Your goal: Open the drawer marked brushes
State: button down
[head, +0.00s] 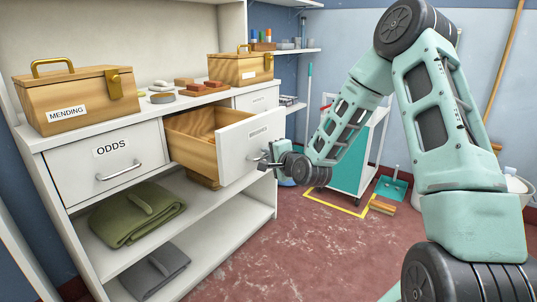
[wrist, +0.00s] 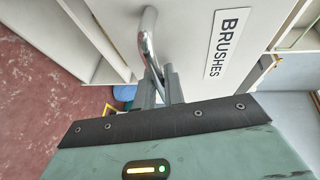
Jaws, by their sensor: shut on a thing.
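The drawer marked brushes (head: 232,152) stands pulled well out of the white cabinet, and its wooden inside shows from above in the head view. In the wrist view its white front carries the label BRUSHES (wrist: 228,42) and a curved metal handle (wrist: 147,38). My gripper (head: 266,163) is at the drawer's front in the head view. In the wrist view my gripper (wrist: 160,84) is shut on the lower end of the handle. The part of the handle between the fingers is hidden.
The ODDS drawer (head: 108,162) to the left is shut. A MENDING box (head: 75,100) and another wooden box (head: 240,68) stand on the cabinet top. Green folded cloth (head: 137,213) lies on the shelf below. The red floor (head: 300,240) before the cabinet is clear. A trolley (head: 350,150) stands behind my arm.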

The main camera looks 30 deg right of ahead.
dwell(0.3)
jog(key=c, duration=1.8)
grip_release()
jog(key=s+r+p, duration=0.1)
jog(key=s+p, duration=0.4)
jog(key=p, duration=0.1)
jog(key=s+r+p, duration=0.1)
jog(key=s+p, duration=0.5)
jog(key=s+r+p, duration=0.1)
jog(key=s+p, duration=0.5)
jog(key=shift+a+r+p, duration=0.1)
jog(key=shift+a+p, duration=0.25)
jog(key=shift+a, duration=0.05)
